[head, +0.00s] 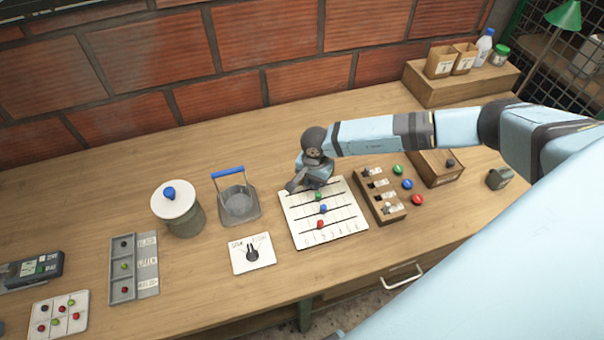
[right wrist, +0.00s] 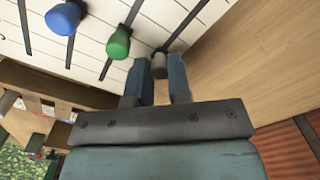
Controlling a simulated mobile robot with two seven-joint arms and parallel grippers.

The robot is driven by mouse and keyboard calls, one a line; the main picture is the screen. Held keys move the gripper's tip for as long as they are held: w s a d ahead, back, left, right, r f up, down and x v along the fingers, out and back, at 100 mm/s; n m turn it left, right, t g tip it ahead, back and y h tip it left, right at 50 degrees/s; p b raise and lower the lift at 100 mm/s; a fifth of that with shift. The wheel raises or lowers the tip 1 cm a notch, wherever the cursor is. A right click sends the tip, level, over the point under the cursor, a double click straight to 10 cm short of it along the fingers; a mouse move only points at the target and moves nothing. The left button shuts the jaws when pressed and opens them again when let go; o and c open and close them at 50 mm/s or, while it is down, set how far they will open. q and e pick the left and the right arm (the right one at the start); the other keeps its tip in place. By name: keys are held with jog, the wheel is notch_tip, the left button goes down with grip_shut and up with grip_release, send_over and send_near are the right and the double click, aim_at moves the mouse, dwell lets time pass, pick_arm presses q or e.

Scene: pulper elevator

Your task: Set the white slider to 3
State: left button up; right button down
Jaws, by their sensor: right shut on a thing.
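The white slider board (head: 340,230) lies on the table with parallel slots and numbers along it. Its red knob (head: 320,224), blue knob (head: 323,208) and green knob (head: 318,196) show in the head view. The white slider's knob is hidden there behind my right gripper (head: 297,185), which is at the board's far edge. In the right wrist view, a greyish-white knob (right wrist: 159,66) sits between my right fingertips (right wrist: 164,72), beside the green knob (right wrist: 118,43). The right gripper is shut on it. The number at its position cannot be read. My left gripper is out of view.
A wooden switch box (head: 368,183) and several coloured buttons stand right of the board. A dial plate (head: 252,254), a grey tray with a blue handle (head: 238,203) and a lidded pot (head: 180,210) stand left. Bare table lies behind the board.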

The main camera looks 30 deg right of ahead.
aim_at(313, 182)
jog(key=c, duration=1)
grip_release()
jog(key=shift+c, duration=0.2)
notch_tip(313, 182, up, 14)
jog(key=b, duration=0.2)
jog(key=shift+f, duration=0.1)
